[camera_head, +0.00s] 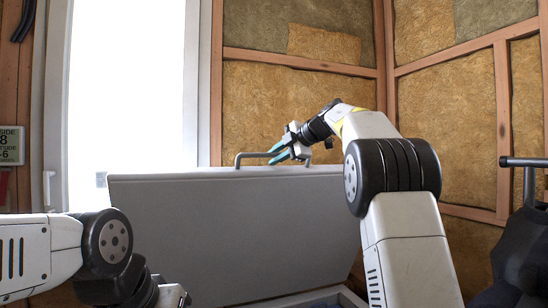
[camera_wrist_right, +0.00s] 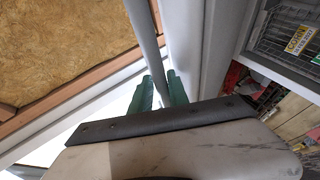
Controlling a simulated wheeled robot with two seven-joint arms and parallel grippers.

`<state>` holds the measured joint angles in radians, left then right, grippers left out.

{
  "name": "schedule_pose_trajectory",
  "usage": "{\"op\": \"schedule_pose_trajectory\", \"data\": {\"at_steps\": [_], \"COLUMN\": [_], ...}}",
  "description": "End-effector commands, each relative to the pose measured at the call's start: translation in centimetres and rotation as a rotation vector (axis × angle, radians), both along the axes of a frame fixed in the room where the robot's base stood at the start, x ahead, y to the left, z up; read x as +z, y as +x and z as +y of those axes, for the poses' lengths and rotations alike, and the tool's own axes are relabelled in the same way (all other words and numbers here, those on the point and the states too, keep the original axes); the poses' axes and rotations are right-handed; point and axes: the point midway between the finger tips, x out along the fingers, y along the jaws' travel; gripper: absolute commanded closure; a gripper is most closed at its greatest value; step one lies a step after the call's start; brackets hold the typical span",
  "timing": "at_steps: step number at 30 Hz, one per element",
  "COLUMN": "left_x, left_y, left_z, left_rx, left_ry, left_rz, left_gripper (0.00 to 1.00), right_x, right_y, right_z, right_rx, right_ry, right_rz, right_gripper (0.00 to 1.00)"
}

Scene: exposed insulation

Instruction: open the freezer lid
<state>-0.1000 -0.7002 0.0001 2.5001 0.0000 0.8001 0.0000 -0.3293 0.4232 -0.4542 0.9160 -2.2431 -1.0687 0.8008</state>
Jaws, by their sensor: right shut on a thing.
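The grey freezer lid (camera_head: 240,235) stands raised, tilted up steeply, in the middle of the head view. Its bar handle (camera_head: 248,155) runs along the top edge. My right gripper (camera_head: 276,153) is at the handle, its green fingers shut on it. In the right wrist view the gripper (camera_wrist_right: 160,90) has the grey handle bar (camera_wrist_right: 144,35) between its green fingers. Part of the freezer's rim (camera_head: 345,297) shows below the lid. My left arm shows at lower left, but its fingers are out of view.
A bright doorway or window (camera_head: 125,90) is behind on the left. Walls with exposed insulation (camera_head: 285,110) and wooden studs stand behind the lid. A dark object with a bar handle (camera_head: 525,245) is at the right edge.

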Motion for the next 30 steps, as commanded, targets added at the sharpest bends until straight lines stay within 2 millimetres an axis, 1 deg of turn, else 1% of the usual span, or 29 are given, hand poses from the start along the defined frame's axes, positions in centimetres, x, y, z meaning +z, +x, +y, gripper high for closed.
{"op": "schedule_pose_trajectory", "data": {"at_steps": [1, 11, 14, 17, 24, 30], "left_x": [0.0, 0.0, 0.0, 0.0, 0.0, 0.0], "left_y": [0.0, 0.0, 0.0, 0.0, 0.0, 0.0], "left_z": [0.0, 0.0, 0.0, 0.0, 0.0, 0.0], "left_rx": [0.000, 0.000, 0.000, 0.000, 0.000, 0.000], "left_ry": [0.000, 0.000, 0.000, 0.000, 0.000, 0.000], "left_rz": [0.000, 0.000, 0.000, 0.000, 0.000, 0.000], "left_gripper": [0.64, 0.64, 0.64, 0.64, 0.64, 0.64], "right_x": [1.4, 1.3, 1.5, 2.0, 3.8, 4.2], "right_y": [0.0, 0.0, -0.3, -1.1, -3.9, -5.0], "right_z": [0.3, 0.3, 0.0, -0.8, -3.7, -4.8], "right_rx": [-0.004, -0.003, -0.004, -0.005, -0.009, -0.007], "right_ry": [0.016, 0.015, 0.015, 0.015, 0.015, 0.012], "right_rz": [-0.031, -0.028, -0.029, -0.029, -0.033, -0.027], "right_gripper": [0.78, 0.78, 0.78, 0.78, 0.78, 0.78]}}
